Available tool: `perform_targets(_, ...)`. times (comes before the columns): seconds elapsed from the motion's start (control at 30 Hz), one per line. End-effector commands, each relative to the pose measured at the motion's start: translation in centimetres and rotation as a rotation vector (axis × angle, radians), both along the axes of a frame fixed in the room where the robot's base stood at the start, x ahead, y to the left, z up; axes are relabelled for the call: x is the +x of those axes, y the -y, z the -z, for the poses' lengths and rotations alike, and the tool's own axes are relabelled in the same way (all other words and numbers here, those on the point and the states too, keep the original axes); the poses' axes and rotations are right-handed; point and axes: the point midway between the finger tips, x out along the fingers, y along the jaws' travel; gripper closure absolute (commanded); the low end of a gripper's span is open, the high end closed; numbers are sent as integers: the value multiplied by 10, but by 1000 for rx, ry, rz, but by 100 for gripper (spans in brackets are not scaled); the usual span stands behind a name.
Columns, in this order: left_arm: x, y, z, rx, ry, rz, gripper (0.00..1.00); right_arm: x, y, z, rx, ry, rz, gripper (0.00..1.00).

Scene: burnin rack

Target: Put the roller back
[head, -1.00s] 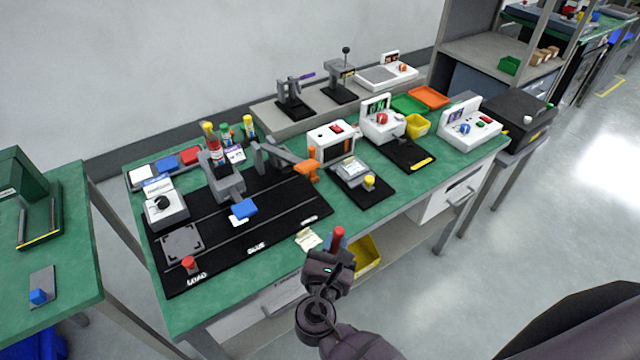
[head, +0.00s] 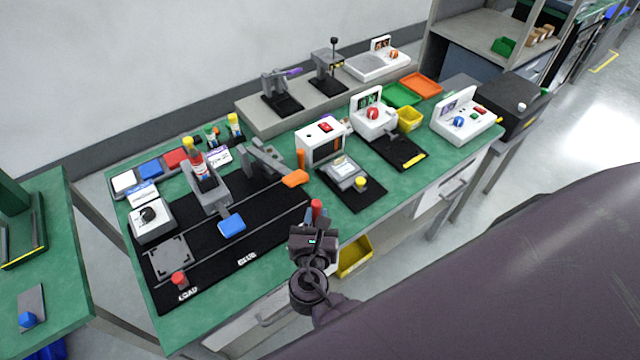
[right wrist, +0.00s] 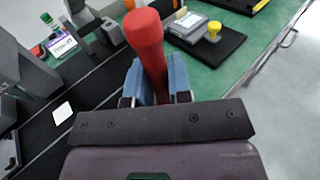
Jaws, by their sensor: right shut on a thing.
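My right gripper (head: 316,220) is shut on a red, rounded handle (head: 317,207), which I take to be the roller's. It is near the front edge of the green bench, by the right front of the black mat (head: 277,222). In the right wrist view the red handle (right wrist: 145,32) stands up between the blue finger pads of the gripper (right wrist: 158,82) and leans slightly left. The lower end of the held thing is hidden by the fingers and wrist. My left gripper is not in view.
The black mat carries a grey press (head: 205,190) with a blue pad, an orange-handled lever (head: 294,178) and a red knob (head: 179,279). A white box unit (head: 321,146) and a small black-based fixture (head: 352,182) stand to the right. Yellow bin (head: 354,258) sits below the bench edge.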

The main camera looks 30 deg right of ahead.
Motion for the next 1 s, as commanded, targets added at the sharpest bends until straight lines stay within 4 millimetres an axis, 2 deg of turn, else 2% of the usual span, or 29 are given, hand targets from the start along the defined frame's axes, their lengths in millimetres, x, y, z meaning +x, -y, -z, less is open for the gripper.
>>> perform_targets(0.03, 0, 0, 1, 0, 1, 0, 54, 11, 6, 0, -2, 3, 1, 100)
perform_targets(0.4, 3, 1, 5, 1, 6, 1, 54, 79, 49, 0, -1, 3, 0, 100)
perform_targets(0.6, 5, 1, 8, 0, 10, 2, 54, 107, 67, 1, -1, 2, 0, 100)
perform_targets(0.87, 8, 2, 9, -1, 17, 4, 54, 116, 73, 2, -1, 0, -1, 100)
perform_targets(1.0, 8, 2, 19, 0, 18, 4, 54, 115, 73, 13, 0, 0, 0, 100)
